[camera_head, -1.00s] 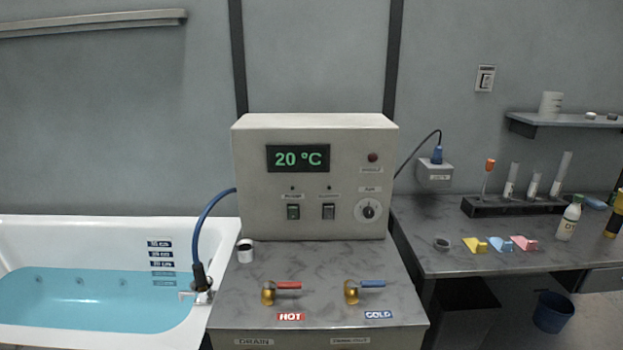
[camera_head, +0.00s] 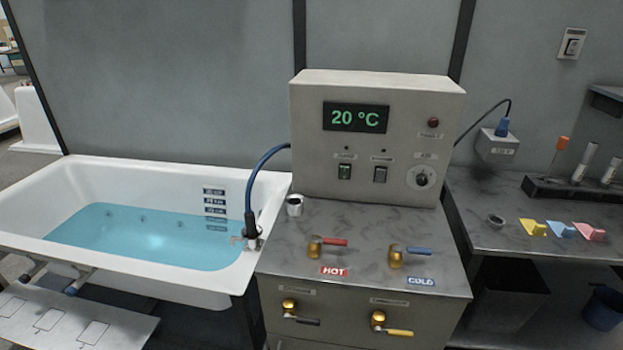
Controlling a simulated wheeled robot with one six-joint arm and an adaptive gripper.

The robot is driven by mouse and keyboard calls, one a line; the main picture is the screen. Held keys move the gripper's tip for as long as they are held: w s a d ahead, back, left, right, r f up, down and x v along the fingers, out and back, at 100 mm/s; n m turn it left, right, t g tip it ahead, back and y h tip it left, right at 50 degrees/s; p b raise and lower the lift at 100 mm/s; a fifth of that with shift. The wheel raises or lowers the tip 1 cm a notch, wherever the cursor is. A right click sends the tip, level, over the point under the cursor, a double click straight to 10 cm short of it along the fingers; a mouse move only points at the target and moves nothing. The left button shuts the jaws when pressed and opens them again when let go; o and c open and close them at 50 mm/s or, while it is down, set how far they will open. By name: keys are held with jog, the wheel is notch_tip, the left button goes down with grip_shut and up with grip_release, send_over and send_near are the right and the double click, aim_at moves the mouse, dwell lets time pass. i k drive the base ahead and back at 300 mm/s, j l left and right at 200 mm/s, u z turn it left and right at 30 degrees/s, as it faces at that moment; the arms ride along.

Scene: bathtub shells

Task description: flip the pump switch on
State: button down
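A beige control box (camera_head: 375,100) stands on the grey marbled top of a cabinet. Its green display (camera_head: 355,117) reads 20 °C. Two dark rocker switches sit on its front below the display: a left switch (camera_head: 344,172) with a greenish tint and a right switch (camera_head: 380,174) that looks plain dark. Each has a small label and a small dark dot above it. The labels are too small to read surely, so I cannot tell which is the pump switch. A round dial (camera_head: 421,179) and a dark red lamp (camera_head: 433,122) are at the right. My gripper is not in view.
A white tub (camera_head: 110,175) holding blue water stands left, joined by a blue hose (camera_head: 265,158). Red-handled (camera_head: 333,242) and blue-handled (camera_head: 417,251) taps and a small cup (camera_head: 294,205) stand before the box. A bench (camera_head: 500,210) with coloured pieces is right.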

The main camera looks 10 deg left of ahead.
aim_at(345, 170)
jog(key=j, duration=1.15)
jog(key=i, duration=1)
